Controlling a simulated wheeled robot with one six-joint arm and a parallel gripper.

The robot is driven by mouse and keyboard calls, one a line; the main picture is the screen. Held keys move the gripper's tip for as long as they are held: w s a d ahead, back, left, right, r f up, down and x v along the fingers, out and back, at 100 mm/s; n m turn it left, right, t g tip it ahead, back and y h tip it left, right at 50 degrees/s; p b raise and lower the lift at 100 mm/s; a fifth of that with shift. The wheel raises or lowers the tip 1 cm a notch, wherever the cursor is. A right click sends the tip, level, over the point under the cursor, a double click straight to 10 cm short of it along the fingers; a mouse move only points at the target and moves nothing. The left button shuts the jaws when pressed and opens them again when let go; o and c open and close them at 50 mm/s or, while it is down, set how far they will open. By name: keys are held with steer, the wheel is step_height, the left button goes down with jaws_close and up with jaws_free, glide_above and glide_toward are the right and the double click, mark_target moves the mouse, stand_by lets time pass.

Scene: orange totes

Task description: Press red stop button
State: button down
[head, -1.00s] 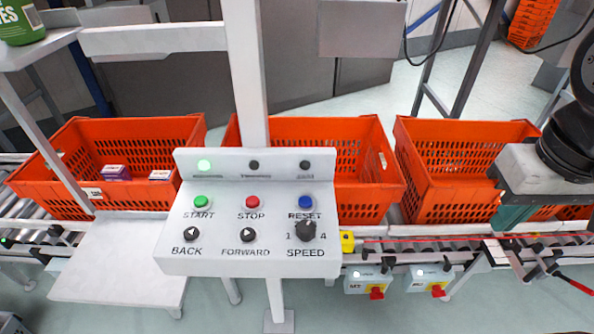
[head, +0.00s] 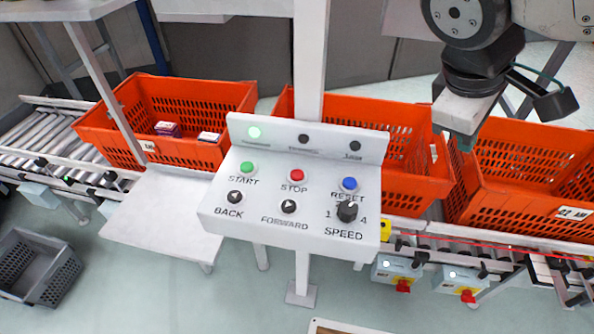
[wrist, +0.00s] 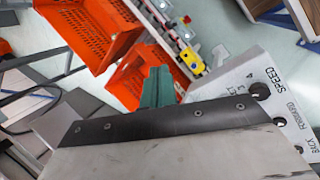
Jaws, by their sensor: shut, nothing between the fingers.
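The red stop button (head: 296,175) sits in the top row of the white control panel (head: 290,238), between the green start button (head: 247,168) and the blue reset button (head: 349,184). The green lamp (head: 254,133) on the panel is lit. My gripper (head: 466,140) is up and to the right of the panel, apart from it, over the orange totes. In the wrist view its green fingers (wrist: 158,88) are together and empty. The panel's speed and forward side (wrist: 262,90) shows at the right there; the stop button is hidden.
Orange totes (head: 95,128) stand on the roller conveyor (head: 45,135) behind the panel; the left one holds small boxes (head: 168,129). A post (head: 310,60) rises behind the panel. A grey crate (head: 38,266) is on the floor at left. Space above the buttons is clear.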

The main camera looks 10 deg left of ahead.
steer(key=w+a+n+t, duration=0.2)
steer(key=a+n, duration=0.3)
steer(key=a, duration=0.6)
steer(key=n+t, duration=0.4)
steer(key=n, duration=0.2)
glide_above(293, 177)
steer(key=shift+f, duration=0.85)
steer(key=shift+f, duration=0.15)
steer(key=shift+f, duration=4.3)
steer(key=shift+f, duration=0.4)
